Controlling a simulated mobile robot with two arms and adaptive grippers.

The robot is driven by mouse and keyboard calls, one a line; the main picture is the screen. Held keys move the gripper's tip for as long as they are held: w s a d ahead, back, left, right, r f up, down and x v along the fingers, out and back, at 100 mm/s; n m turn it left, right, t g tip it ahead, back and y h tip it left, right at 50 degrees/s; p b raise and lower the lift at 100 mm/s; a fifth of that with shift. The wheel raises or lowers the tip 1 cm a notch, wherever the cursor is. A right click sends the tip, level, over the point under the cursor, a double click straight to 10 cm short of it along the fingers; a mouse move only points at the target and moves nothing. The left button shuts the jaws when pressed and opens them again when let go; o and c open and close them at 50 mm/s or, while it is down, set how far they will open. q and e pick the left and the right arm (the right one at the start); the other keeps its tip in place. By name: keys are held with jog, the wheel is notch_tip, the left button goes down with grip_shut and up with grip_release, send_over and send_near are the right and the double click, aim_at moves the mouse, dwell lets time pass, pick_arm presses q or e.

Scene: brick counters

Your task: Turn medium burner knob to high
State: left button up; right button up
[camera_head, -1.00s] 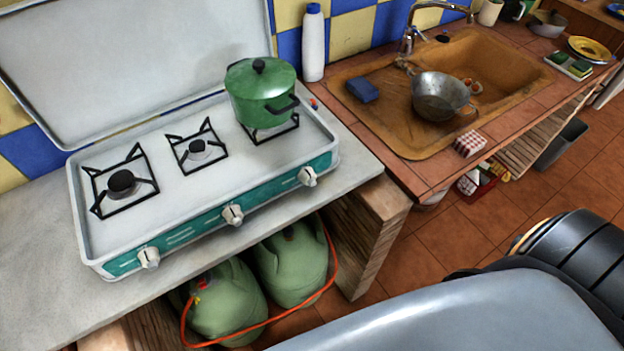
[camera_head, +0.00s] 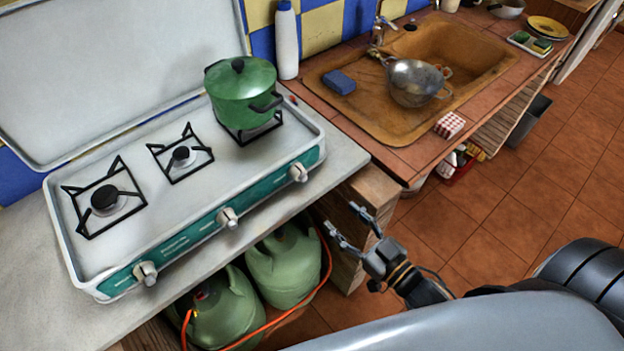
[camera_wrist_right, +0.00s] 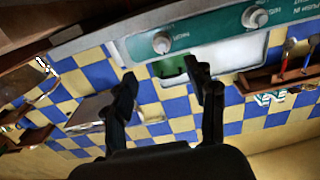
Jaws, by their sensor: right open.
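The white and teal stove (camera_head: 190,185) has three white knobs on its front: the left knob (camera_head: 145,272), the middle knob (camera_head: 228,218) and the right knob (camera_head: 298,172). Their labels are too small to read surely, so I cannot tell which one is medium. My right gripper (camera_head: 343,218) is open and empty, below and right of the right knob, apart from the stove. In the right wrist view the open fingers (camera_wrist_right: 160,75) point toward the teal panel (camera_wrist_right: 205,30), with one knob (camera_wrist_right: 161,43) ahead and another (camera_wrist_right: 255,18) to the right. My left gripper is not in view.
A green pot (camera_head: 243,92) stands on the right burner. The stove lid (camera_head: 110,60) is raised. Green gas bottles (camera_head: 285,265) with an orange hose are under the counter. A wooden post (camera_head: 350,235) is beside the right gripper. The sink (camera_head: 390,125) is to the right.

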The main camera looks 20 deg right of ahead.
aim_at(305, 180)
jog(key=p+x, duration=0.1)
jog(key=x, duration=0.3)
jog(key=p+x, duration=0.1)
jog(key=x, duration=0.3)
jog(key=r+x, duration=0.1)
jog(key=x, duration=0.3)
jog(key=shift+w+a+p, duration=0.1)
jog(key=shift+w+p, duration=0.05)
jog(key=shift+p, duration=0.25)
jog(key=shift+w+a, duration=0.25)
jog(key=shift+w, duration=0.45)
jog(key=shift+c, duration=0.2)
jog(key=c, duration=1.1)
